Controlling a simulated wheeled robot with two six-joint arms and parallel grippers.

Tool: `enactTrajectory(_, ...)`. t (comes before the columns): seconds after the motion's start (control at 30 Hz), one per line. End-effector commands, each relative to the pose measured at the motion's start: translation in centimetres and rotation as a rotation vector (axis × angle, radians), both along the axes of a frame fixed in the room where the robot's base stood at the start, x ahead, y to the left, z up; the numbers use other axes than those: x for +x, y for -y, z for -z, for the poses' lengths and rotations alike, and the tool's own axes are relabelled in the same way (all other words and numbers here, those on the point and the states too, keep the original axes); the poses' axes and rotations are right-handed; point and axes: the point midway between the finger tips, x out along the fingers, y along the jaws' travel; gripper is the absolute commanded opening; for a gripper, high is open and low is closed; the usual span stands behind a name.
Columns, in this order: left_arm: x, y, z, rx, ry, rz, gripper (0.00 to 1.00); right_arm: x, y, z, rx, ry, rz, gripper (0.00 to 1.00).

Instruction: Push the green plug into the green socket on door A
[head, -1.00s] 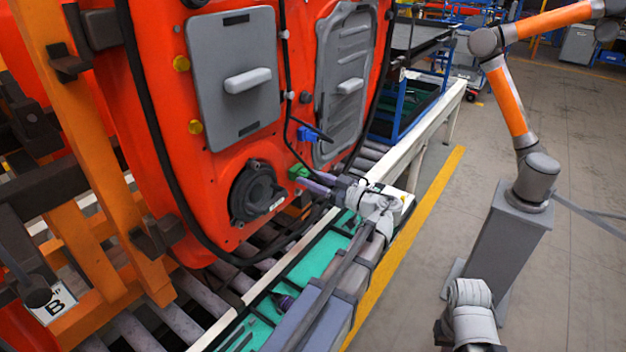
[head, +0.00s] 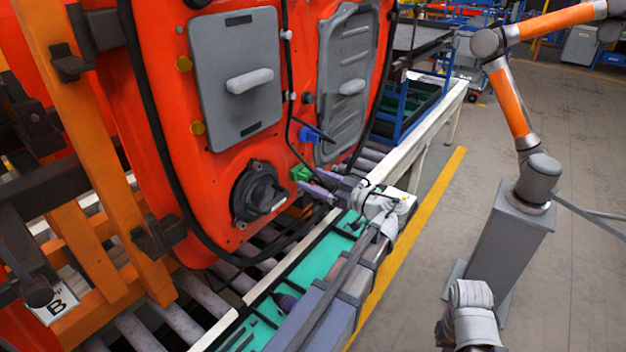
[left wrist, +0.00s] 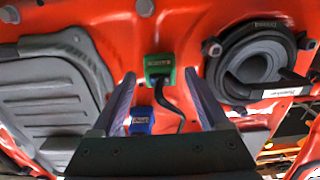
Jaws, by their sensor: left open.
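The green plug (head: 301,173) is at the green socket on the red-orange door (head: 215,160), below the blue connector (head: 309,134). In the left wrist view the green plug (left wrist: 159,68) shows as a green block with a black cable leaving it. I cannot separate plug from socket or tell how deep the plug sits. My left gripper (head: 318,188) is open, its purple fingers pointing at the door close to the plug. In the left wrist view its fingers (left wrist: 160,104) stand either side of the plug's line, with nothing held between them. My right gripper is not in view.
A round black speaker (head: 259,191) and a grey panel with a handle (head: 235,82) are on the door. A roller conveyor (head: 185,318) runs beneath. An orange frame (head: 100,190) stands left, an orange robot arm (head: 508,100) right. The floor between is clear.

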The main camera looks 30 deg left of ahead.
Motion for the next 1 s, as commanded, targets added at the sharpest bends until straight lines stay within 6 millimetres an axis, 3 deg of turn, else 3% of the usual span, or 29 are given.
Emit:
enactTrajectory(0.3, -0.3, 5.1, 0.0, 0.000, 0.000, 0.004, 0.78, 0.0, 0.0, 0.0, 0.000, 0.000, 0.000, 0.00)
enactTrajectory(0.77, -0.5, 7.6, 0.0, 0.000, 0.000, 0.003, 0.78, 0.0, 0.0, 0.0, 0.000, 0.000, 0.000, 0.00)
enactTrajectory(1.0, -0.7, 11.5, 0.0, 0.000, 0.000, 0.005, 0.78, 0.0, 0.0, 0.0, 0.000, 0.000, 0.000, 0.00)
